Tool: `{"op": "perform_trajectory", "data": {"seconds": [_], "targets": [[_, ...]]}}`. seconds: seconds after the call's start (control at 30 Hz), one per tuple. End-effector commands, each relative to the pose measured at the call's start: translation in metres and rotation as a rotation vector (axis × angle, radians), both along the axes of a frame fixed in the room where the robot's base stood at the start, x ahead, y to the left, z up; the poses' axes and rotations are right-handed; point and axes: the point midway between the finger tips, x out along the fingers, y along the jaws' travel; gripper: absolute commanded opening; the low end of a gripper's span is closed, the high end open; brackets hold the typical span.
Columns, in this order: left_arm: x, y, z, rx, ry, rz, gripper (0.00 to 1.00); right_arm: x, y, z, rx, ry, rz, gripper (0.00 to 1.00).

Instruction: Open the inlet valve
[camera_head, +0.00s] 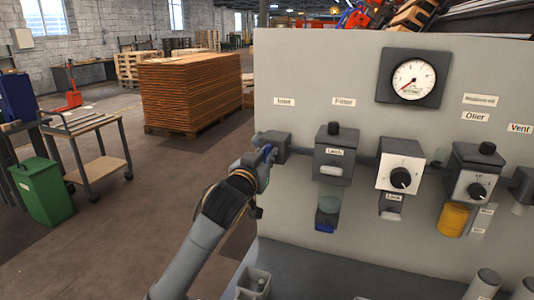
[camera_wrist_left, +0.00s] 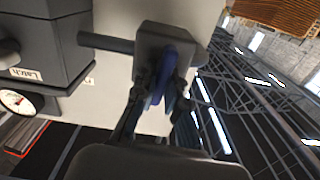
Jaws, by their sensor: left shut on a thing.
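The inlet valve is a dark grey block (camera_head: 275,146) at the left edge of the panel, below a small label (camera_head: 284,101) that seems to read "Inlet". Its blue handle (camera_head: 268,152) is mostly covered by my left gripper (camera_head: 265,158). In the left wrist view, the blue handle (camera_wrist_left: 158,74) stands out from the grey valve block (camera_wrist_left: 170,36), between the dark fingers of my left gripper (camera_wrist_left: 159,88). The fingers are shut on the handle. My right gripper is not in view.
Right of the valve on the panel (camera_head: 310,60) are a filter unit (camera_head: 334,155), a knobbed box (camera_head: 400,165), a gauge (camera_head: 412,79) and a regulator (camera_head: 474,175). A grey ledge (camera_head: 330,270) runs below.

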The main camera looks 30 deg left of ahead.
Motion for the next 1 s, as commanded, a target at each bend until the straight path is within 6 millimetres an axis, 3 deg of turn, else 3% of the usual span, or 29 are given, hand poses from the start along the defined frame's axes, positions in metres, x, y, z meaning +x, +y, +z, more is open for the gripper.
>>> {"op": "perform_trajectory", "data": {"seconds": [1.0], "targets": [[0.001,-0.004,0.002,0.897,0.215,0.001,0.0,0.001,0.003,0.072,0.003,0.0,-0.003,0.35]]}}
